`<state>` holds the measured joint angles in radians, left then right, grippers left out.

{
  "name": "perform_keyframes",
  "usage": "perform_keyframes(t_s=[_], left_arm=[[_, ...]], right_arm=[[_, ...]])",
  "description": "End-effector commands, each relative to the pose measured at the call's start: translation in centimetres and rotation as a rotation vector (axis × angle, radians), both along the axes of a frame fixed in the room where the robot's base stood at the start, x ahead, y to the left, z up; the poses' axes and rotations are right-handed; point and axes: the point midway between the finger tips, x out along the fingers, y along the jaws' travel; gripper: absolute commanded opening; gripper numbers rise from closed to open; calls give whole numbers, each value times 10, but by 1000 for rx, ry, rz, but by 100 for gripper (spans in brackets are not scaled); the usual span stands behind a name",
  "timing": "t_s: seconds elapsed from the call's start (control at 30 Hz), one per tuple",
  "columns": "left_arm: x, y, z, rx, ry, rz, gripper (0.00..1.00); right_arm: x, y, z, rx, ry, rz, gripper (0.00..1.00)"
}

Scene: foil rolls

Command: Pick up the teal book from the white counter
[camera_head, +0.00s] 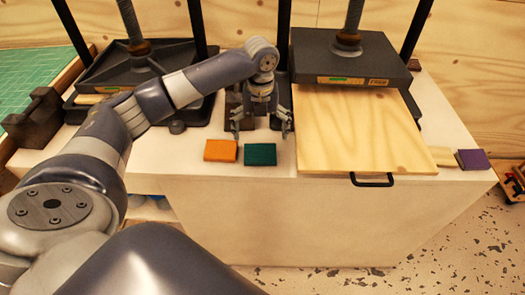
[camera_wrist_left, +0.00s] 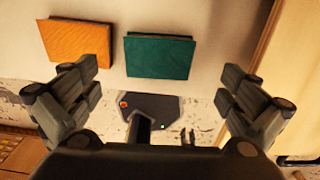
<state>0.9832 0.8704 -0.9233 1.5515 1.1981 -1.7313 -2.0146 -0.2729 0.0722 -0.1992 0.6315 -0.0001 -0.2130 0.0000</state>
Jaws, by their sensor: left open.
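The teal book (camera_head: 260,154) lies flat on the white counter (camera_head: 290,212) near its front edge. It also shows in the left wrist view (camera_wrist_left: 158,56), beyond and between the open fingers. An orange book (camera_head: 221,150) lies just to its left with a small gap; it is also in the left wrist view (camera_wrist_left: 77,40). My left gripper (camera_head: 262,130) is open and empty, above the counter just behind the teal book and apart from it. In the left wrist view its two fingers (camera_wrist_left: 160,95) are spread wide. My right gripper is not in view.
A wooden board (camera_head: 355,125) with a black handle (camera_head: 372,181) lies right of the teal book, under a dark press (camera_head: 350,58). Another press (camera_head: 140,68) stands at left. A purple book (camera_head: 473,159) lies at the counter's right end. A green mat (camera_head: 30,72) is far left.

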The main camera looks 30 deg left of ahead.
Motion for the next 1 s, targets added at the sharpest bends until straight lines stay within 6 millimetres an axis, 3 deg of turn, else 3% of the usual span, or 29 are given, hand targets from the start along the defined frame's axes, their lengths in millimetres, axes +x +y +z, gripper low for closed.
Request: perform_keyframes(t_s=[0.1, 0.27, 0.37, 0.6, 0.87, 1.0], left_arm=[[0, -1, -14, -1, 2, 0, 100], [-2, -1, -25, 0, 0, 1, 100], [-6, -1, -37, 1, 3, 1, 100], [-8, -1, -69, 0, -1, 3, 100], [-7, -2, -73, 0, -4, 1, 100], [-7, -2, -73, 0, -4, 1, 70]], right_arm=[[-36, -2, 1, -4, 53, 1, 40], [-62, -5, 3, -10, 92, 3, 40], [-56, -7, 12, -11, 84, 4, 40], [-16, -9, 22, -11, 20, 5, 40], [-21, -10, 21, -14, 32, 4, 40], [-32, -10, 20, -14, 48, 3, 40]])
